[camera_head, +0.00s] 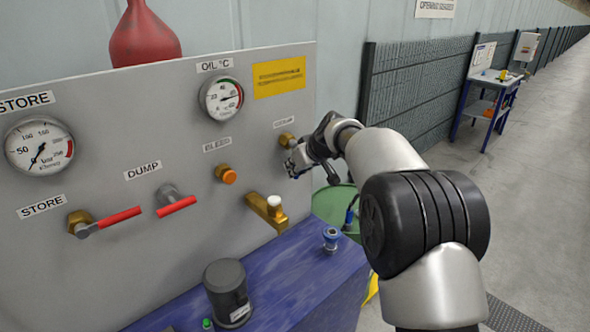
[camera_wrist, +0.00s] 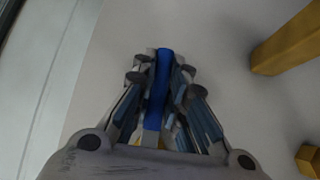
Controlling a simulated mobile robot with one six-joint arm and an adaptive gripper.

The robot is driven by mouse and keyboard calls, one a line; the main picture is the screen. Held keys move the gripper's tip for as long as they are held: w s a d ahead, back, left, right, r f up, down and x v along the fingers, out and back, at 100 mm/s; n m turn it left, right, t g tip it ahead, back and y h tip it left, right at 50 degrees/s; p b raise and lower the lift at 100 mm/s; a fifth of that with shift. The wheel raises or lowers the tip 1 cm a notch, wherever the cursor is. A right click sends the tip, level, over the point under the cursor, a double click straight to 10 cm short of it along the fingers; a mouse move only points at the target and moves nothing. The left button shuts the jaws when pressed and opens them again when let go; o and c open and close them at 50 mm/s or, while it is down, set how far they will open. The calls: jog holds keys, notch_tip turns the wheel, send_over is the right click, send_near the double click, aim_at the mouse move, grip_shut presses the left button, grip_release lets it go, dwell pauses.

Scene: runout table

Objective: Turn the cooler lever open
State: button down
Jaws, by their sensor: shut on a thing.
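The cooler lever is a blue handle (camera_wrist: 161,68) between my fingers in the wrist view. Its tip sticks out a little past the fingertips. In the head view, the brass cooler valve body (camera_head: 287,140) sits on the grey panel under a small label, and my gripper (camera_head: 294,163) is just below it, close to the panel. My gripper also shows in the wrist view (camera_wrist: 160,85), with its fingers closed on both sides of the blue handle. The fingers hide most of the lever in the head view, so its angle is hard to tell there.
The panel (camera_head: 150,235) also carries two red-handled levers, an orange bleed knob (camera_head: 229,177), a brass tap (camera_head: 266,211) and two gauges. A blue bench (camera_head: 285,285) with a dark cylinder (camera_head: 228,292) stands below. A green drum (camera_head: 335,207) is beneath my gripper. Open floor lies right.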

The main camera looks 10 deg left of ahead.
jog(key=c, duration=1.6)
grip_release()
jog(key=shift+d, duration=0.1)
jog(key=v, duration=1.2)
